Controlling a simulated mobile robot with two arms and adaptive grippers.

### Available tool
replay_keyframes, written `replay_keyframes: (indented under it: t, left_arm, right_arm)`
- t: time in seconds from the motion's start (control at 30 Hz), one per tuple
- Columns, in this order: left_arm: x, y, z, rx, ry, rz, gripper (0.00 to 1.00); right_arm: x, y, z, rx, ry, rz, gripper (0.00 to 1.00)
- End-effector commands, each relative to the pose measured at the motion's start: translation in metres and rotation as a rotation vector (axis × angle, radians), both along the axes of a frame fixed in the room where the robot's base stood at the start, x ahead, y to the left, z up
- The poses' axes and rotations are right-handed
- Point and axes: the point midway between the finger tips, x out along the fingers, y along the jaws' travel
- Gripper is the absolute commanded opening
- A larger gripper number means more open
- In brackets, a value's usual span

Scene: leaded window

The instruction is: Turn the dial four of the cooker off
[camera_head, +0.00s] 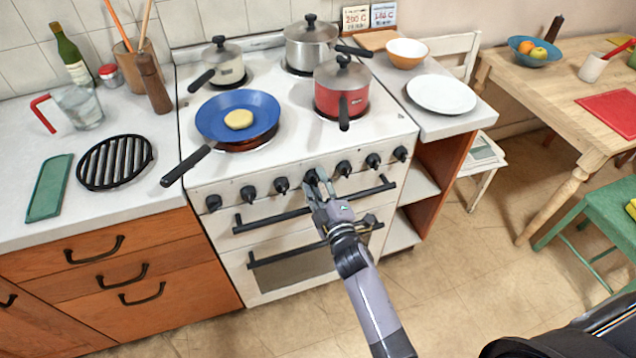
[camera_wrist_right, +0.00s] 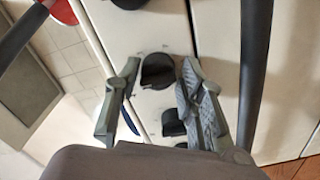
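The white cooker (camera_head: 290,110) has a row of several black dials along its front panel. The fourth from the left, dial four (camera_head: 311,176), is partly hidden by my right gripper (camera_head: 319,186). In the right wrist view a black dial (camera_wrist_right: 157,71) lies between the fingertips of my right gripper (camera_wrist_right: 160,68). The fingers are apart, with a visible gap on both sides of the dial. Another dial (camera_wrist_right: 173,123) shows lower down between the fingers. I cannot tell which way dial four's pointer faces. My left gripper is not in view.
The pan's handle (camera_head: 188,165) sticks out over the front left. Dark oven handles (camera_head: 315,204) run below the dials.

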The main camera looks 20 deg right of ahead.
Motion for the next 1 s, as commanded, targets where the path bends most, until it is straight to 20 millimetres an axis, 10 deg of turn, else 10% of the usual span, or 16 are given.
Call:
replay_keyframes:
  t: [0.57, 1.0]
  left_arm:
    - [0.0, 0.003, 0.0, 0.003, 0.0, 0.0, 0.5]
    - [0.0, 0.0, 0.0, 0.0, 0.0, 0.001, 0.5]
  right_arm:
    - [-0.008, -0.001, 0.0, 0.002, 0.0, -0.001, 0.5]
    - [-0.093, -0.004, 0.0, 0.002, 0.002, -0.001, 0.5]
